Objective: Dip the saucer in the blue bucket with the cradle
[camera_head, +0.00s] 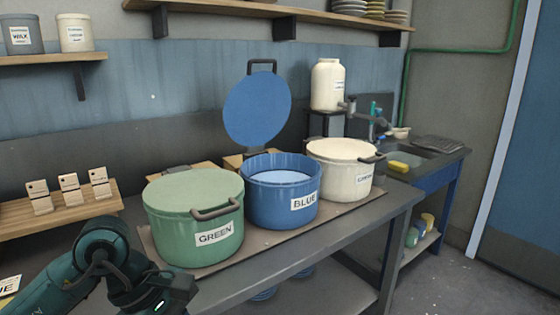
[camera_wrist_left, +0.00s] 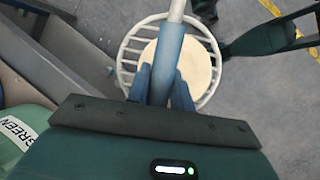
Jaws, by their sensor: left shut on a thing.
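The blue bucket (camera_head: 268,205) stands on the counter between two other pots, labelled BLUE. It is uncovered and holds pale blue liquid (camera_head: 281,177). Its round blue lid (camera_head: 257,108) stands upright behind it. In the left wrist view, my left gripper (camera_wrist_left: 163,88) is shut on the blue handle (camera_wrist_left: 168,55) of the white wire cradle (camera_wrist_left: 128,50). The round cream saucer (camera_wrist_left: 196,68) lies in the cradle, partly hidden by the handle. The cradle hangs over the floor, apart from the bucket. In the head view my left arm is at lower left; its fingertips and the cradle are out of frame.
The lidded green pot (camera_head: 190,222) stands left of the blue bucket, nearest my left arm. A lidded cream pot (camera_head: 342,170) stands close on the right. A wooden rack (camera_head: 70,208) with small tagged blocks is at left. A sink (camera_head: 410,155) is at far right.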

